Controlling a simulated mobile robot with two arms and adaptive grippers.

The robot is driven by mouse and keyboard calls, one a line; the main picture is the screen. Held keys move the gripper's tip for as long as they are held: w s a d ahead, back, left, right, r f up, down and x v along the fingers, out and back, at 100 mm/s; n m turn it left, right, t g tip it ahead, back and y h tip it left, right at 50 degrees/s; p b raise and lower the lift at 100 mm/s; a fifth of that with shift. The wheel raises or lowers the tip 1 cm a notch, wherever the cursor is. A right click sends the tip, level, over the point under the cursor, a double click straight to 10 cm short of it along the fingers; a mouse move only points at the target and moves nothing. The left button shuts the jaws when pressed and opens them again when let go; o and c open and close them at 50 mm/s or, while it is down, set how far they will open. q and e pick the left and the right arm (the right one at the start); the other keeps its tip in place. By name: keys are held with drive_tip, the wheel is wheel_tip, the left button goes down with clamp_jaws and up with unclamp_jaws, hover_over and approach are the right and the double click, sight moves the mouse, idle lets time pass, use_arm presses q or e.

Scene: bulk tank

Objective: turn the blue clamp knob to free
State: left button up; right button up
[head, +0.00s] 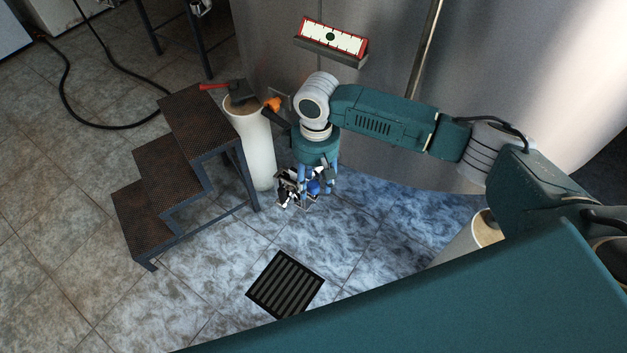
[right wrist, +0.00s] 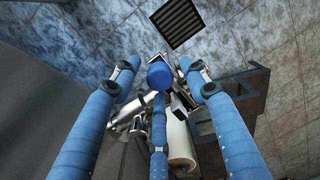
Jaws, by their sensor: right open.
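The blue clamp knob (head: 313,187) is round and sits on a silver and black clamp assembly (head: 290,186) low by the tank wall. In the right wrist view the knob (right wrist: 160,75) shows near the middle, with silver fittings (right wrist: 128,124) behind it. My right gripper (head: 319,180) points down at the knob. Its three blue fingers (right wrist: 162,82) are spread around the knob, one on each side and one below it in the picture. I see no clear contact. The head view partly hides the knob behind the fingers. My left gripper is not in view.
Dark metal steps (head: 170,166) and a white post (head: 249,141) stand left of the clamp. A red-handled tool (head: 228,89) lies on top. The steel tank (head: 400,60) carries a red-framed plate (head: 331,38). A grate (head: 285,285) lies in the open tiled floor.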

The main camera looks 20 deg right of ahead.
clamp_jaws()
drive_tip(key=shift+r, duration=0.1)
